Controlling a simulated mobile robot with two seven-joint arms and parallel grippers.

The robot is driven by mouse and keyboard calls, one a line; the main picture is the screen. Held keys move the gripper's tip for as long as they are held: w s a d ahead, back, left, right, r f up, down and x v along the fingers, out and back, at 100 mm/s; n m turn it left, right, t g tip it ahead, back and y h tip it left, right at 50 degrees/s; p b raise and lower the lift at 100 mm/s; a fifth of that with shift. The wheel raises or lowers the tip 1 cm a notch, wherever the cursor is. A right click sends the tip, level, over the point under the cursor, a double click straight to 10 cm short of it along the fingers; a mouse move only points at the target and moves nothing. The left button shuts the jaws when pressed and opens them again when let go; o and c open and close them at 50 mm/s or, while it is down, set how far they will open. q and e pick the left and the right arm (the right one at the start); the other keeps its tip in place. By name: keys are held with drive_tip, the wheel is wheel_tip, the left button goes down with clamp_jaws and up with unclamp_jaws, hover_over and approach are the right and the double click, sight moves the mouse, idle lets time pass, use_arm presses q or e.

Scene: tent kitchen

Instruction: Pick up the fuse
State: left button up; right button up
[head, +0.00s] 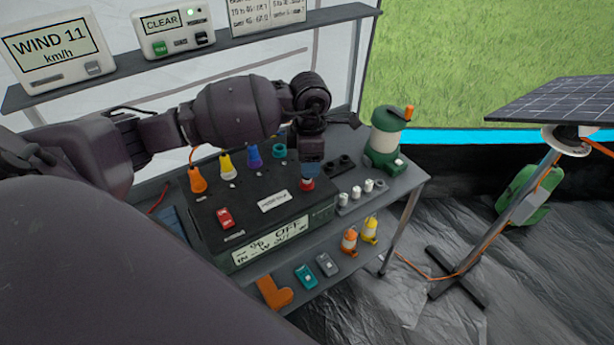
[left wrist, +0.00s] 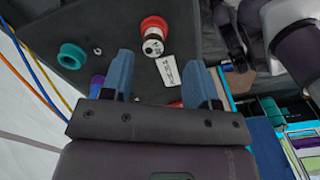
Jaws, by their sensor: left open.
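My left gripper (head: 310,172) is open, with its blue fingers pointing down over the dark power box (head: 215,208). In the left wrist view the open fingers (left wrist: 162,62) have nothing between them. A red round socket (left wrist: 156,22) with a white and black cylinder, which looks like the fuse (left wrist: 153,46), shows ahead of the fingertips. In the head view red of that socket (head: 307,185) shows just under the fingers, which hide most of the fuse. I cannot tell whether they touch it. My right gripper is not seen.
Several small white cylinders (head: 356,192) stand on the table right of the box. Orange, yellow, purple and teal plugs (head: 226,167) line the box's back. The lower shelf holds small items (head: 306,277).

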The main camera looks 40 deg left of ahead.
use_arm(q)
drive_tip(key=f, duration=0.4)
drive_tip(key=shift+w+a, duration=0.15)
drive_tip(key=shift+a, duration=0.2)
drive_tip(key=shift+f, duration=0.65)
drive_tip(key=c, duration=1)
